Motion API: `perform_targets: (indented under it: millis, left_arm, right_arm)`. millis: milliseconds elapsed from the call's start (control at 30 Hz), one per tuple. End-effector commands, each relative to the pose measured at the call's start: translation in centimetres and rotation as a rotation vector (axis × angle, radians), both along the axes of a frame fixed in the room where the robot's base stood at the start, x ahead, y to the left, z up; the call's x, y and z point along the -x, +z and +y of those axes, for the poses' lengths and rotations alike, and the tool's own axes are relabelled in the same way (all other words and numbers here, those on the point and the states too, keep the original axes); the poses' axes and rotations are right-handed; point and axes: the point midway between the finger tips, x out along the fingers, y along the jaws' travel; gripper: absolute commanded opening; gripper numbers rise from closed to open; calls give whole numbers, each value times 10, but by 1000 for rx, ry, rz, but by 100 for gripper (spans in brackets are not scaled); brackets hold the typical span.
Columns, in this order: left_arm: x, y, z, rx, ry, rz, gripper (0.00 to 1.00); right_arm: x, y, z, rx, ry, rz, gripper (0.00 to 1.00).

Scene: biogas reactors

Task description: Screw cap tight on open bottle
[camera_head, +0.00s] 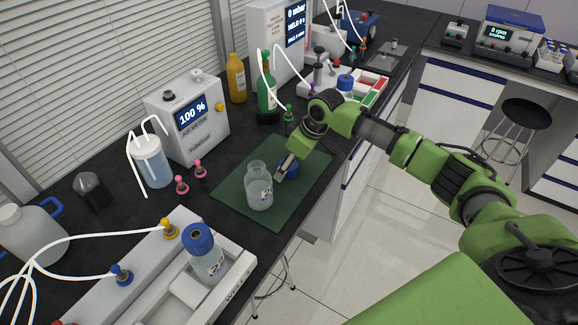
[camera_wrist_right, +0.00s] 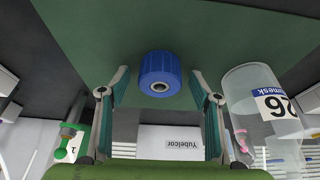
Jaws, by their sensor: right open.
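The open bottle (camera_head: 259,188) is clear and stands upright, uncapped, on the green mat (camera_head: 236,208). In the right wrist view the bottle (camera_wrist_right: 244,104) is at the right, with a label reading 26. The blue cap (camera_head: 293,171) lies on the mat just right of the bottle, partly hidden by my gripper. In the right wrist view the cap (camera_wrist_right: 158,68) is ahead of and between the open fingers. My right gripper (camera_head: 286,165) is open, just above the cap; it also shows in the wrist view (camera_wrist_right: 158,82). Nothing is in its grip. My left gripper is not in view.
A second bottle with a blue cap (camera_head: 202,240) stands in the white rack at the front. An air meter (camera_head: 187,118), a wash bottle (camera_head: 151,163), pink-topped fittings (camera_head: 182,186) and a green bottle (camera_head: 266,90) stand around the mat. The bench edge is right of the mat.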

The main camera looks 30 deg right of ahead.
Motion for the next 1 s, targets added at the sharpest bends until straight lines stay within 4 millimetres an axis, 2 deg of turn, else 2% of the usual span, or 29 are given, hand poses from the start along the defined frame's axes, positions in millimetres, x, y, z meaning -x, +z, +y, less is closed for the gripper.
perform_targets:
  millis: [67,200,667,867,1000]
  left_arm:
    - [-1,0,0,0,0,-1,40]
    - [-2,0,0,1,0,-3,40]
    - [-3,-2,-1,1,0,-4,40]
    - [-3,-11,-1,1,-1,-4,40]
    - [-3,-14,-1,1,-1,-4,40]
  right_arm:
    - [0,0,0,0,0,0,58]
    - [0,0,0,0,0,0,22]
    - [0,4,0,0,0,0,22]
    - [-2,27,0,0,0,-5,22]
    - [17,50,-3,2,2,-2,22]
